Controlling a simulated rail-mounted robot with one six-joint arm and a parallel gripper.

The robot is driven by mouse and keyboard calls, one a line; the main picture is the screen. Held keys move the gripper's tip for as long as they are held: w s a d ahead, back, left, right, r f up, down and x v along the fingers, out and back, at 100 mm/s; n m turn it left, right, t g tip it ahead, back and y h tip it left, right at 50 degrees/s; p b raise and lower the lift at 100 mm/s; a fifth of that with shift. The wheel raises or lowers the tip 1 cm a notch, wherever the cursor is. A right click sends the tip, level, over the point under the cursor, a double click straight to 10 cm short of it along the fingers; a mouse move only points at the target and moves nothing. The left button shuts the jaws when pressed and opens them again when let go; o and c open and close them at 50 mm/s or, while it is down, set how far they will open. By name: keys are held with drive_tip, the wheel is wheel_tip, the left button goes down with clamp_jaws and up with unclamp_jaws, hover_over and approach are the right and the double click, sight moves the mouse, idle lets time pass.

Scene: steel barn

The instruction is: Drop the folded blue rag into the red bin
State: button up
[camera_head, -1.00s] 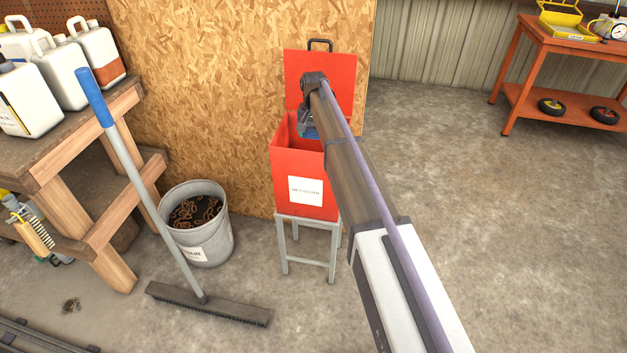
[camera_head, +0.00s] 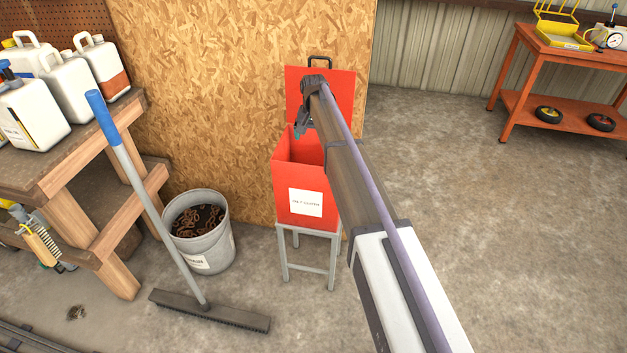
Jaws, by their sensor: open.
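The red bin (camera_head: 293,183) stands on a grey metal stand in front of the chipboard wall, with its lid (camera_head: 340,92) raised open at the back. My gripper (camera_head: 299,133) is over the bin's mouth, near the back, pointing down. It is open and no blue cloth shows between its fingers. The blue rag is not visible in this view. The bin's floor and much of its right inside are hidden by the front wall and my arm.
A grey bucket of rusty chain (camera_head: 212,249) and a leaning broom (camera_head: 170,240) stand left of the bin. A wooden bench (camera_head: 60,165) holds white jugs. An orange cart (camera_head: 535,85) stands at the back right. The floor on the right is clear.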

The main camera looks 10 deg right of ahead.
wheel_tip(320, 180, up, 6)
drive_tip(key=p, duration=0.4)
drive_tip(key=shift+r, duration=0.2)
drive_tip(key=shift+f, duration=0.1)
drive_tip(key=s+d+n, duration=0.1)
drive_tip(key=s+n, duration=0.3)
drive_tip(key=s, duration=3.6)
drive_tip(key=shift+d, duration=0.25)
